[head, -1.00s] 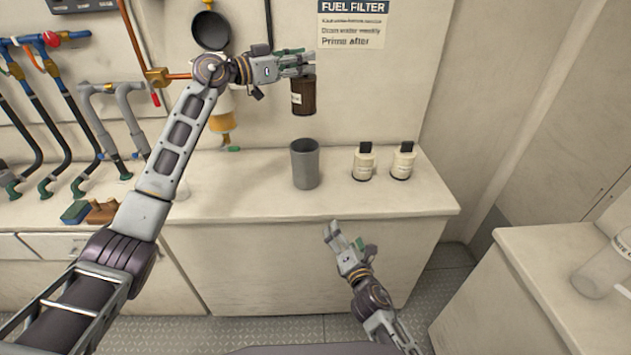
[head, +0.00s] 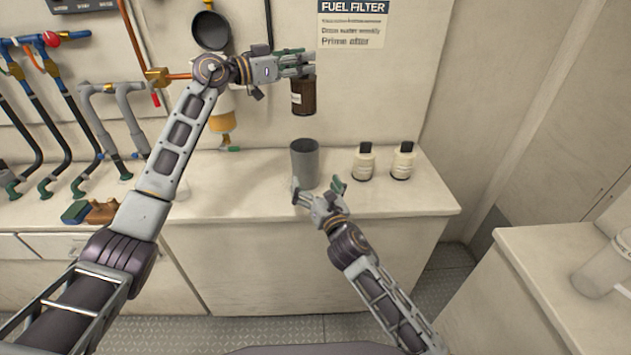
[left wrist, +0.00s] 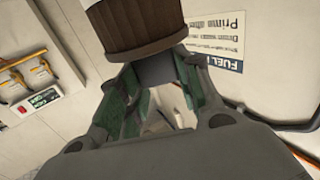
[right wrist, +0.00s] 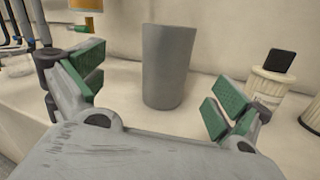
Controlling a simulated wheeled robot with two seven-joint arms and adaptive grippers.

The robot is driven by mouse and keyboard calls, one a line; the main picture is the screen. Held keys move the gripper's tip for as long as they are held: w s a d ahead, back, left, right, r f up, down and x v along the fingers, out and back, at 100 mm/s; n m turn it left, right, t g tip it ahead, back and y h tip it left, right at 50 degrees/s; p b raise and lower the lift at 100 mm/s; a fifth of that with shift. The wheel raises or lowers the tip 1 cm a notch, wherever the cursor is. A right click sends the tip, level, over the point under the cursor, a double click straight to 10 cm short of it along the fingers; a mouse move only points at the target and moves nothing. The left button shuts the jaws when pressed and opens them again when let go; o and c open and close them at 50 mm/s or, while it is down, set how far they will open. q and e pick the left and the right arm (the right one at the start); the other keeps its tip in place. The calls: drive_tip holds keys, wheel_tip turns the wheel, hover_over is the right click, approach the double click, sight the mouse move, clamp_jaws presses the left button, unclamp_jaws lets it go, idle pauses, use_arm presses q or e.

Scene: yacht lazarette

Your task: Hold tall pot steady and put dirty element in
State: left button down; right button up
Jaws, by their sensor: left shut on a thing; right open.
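The tall pot (head: 304,160) is a plain grey cylinder standing upright on the counter. In the right wrist view the pot (right wrist: 166,68) stands ahead, between the spread fingers and apart from them. My right gripper (head: 319,188) is open and empty, just in front of the pot. The dirty element (head: 303,97) is a dark brown cylinder with a pale label. My left gripper (head: 300,62) is shut on its top and holds it in the air above the pot. In the left wrist view the element's brown pleated side (left wrist: 140,28) shows close up at the fingers.
A blue-green sponge (head: 76,212) and a brown item (head: 103,211) lie at the left. The filter housing (head: 222,110) hangs on the wall behind my left arm.

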sight(304, 159)
drive_tip(key=shift+w+d+f+n+g+h, duration=0.15)
drive_tip(key=shift+w+n+g+h, duration=0.1)
drive_tip(key=shift+w+n, duration=0.3)
drive_tip(key=shift+w+f+n+g+h, duration=0.15)
drive_tip(key=shift+w+n+h, duration=0.1)
drive_tip(key=shift+w+n, duration=0.3)
drive_tip(key=shift+x, duration=6)
drive_tip(key=shift+c, duration=0.4)
drive_tip(key=c, duration=1)
drive_tip(key=shift+c, duration=0.2)
